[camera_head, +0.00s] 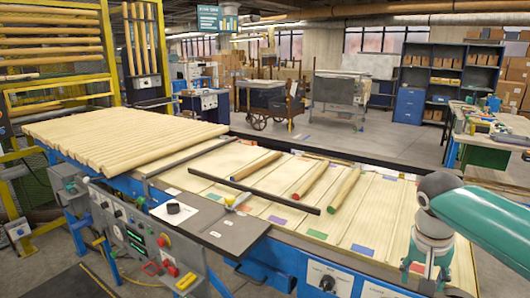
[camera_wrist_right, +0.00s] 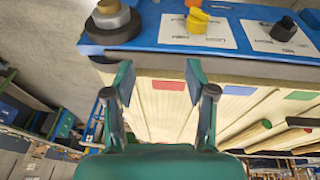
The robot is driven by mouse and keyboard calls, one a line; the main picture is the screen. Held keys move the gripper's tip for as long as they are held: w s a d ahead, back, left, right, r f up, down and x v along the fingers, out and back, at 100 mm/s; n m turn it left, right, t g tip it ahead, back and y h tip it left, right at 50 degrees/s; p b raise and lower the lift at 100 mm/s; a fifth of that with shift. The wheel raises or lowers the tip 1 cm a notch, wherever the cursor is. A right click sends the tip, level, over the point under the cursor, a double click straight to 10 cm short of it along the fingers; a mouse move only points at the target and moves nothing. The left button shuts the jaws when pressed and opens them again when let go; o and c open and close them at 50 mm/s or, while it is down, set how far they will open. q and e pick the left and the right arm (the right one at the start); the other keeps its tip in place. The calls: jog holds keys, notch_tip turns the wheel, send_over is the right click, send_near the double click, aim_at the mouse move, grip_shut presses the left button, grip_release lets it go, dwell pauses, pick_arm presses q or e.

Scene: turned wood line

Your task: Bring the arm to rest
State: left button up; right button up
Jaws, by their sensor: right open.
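My right arm (camera_head: 480,222) is teal and comes in from the right edge of the head view. Its gripper (camera_head: 422,275) points down over the right end of the slatted wooden bed (camera_head: 372,235). In the right wrist view the two teal fingers of this gripper (camera_wrist_right: 160,80) stand wide apart with nothing between them. Pale slats with a red patch (camera_wrist_right: 168,86) show behind and between the fingers. My left gripper is in neither view.
Short rods with coloured ends lie on the bed, among them a green-ended one (camera_head: 344,189) and a red-ended one (camera_head: 310,180). A dark bar (camera_head: 250,189) lies across the slats. A blue rail with knobs (camera_wrist_right: 150,30) borders the bed.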

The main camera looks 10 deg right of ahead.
jog(key=s+a+f+n+g+y, duration=0.1)
jog(key=a+f+g, duration=0.15)
jog(key=f, duration=0.65)
jog(key=s+a+f+n+g+y, duration=0.1)
jog(key=a+f, duration=0.3)
jog(key=f, duration=0.4)
jog(key=s+a+f+n+y, duration=0.1)
jog(key=s+a+f+y, duration=0.2)
jog(key=s+a+f, duration=0.8)
jog(key=s+a+f+n+y, duration=0.2)
jog(key=s+a+f, duration=0.7)
jog(key=f, duration=0.4)
jog(key=shift+w+d+f+t, duration=0.15)
jog(key=shift+w+t, duration=0.5)
jog(key=shift+w, duration=0.6)
jog(key=shift+w+d+f+t, duration=0.15)
jog(key=shift+w+t, duration=0.45)
jog(key=shift+w, duration=0.6)
